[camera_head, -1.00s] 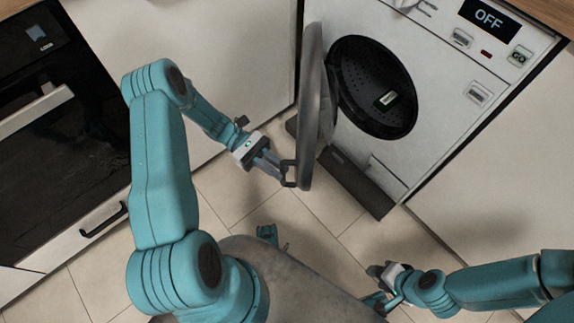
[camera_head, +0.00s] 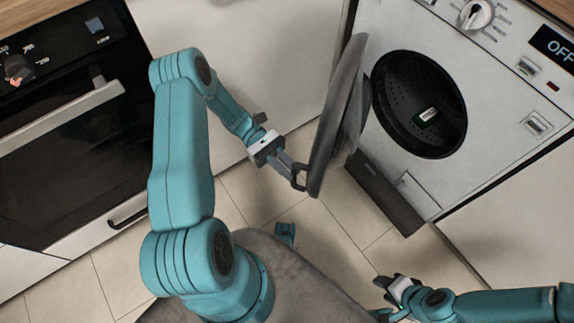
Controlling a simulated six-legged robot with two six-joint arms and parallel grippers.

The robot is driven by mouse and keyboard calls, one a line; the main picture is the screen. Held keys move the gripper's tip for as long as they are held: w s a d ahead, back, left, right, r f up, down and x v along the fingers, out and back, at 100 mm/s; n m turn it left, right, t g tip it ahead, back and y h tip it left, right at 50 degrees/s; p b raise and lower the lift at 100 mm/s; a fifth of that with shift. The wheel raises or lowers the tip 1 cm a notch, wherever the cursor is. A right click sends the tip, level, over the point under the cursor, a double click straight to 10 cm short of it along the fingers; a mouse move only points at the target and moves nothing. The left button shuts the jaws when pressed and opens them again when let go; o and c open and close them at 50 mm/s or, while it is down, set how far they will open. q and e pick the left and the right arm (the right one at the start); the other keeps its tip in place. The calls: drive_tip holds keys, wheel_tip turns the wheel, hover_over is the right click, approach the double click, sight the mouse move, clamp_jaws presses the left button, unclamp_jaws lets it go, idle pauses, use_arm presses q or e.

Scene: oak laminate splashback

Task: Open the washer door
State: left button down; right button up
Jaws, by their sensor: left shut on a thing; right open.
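The white washer (camera_head: 480,95) stands at the upper right with its dark round drum opening (camera_head: 419,104) in full view. Its grey round door (camera_head: 338,115) is swung wide out to the left and shows nearly edge-on. My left gripper (camera_head: 296,174) is shut on the dark door handle (camera_head: 300,178) at the door's lower outer edge. My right gripper (camera_head: 386,285) is open and empty at the lower right, low in front of the washer and apart from it.
A dark oven (camera_head: 70,140) with a bar handle stands at the left. A plain white cabinet front (camera_head: 240,50) lies between oven and washer, behind the open door. Tiled floor (camera_head: 325,235) is clear before the washer.

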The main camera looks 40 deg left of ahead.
use_arm(q)
drive_tip(key=shift+w+r, duration=0.1)
drive_tip(key=shift+w, duration=0.15)
drive_tip(key=c, duration=1.1)
unclamp_jaws()
drive_tip(key=shift+s, duration=0.1)
wheel_tip(320, 180, up, 20)
drive_tip(key=p, duration=0.7)
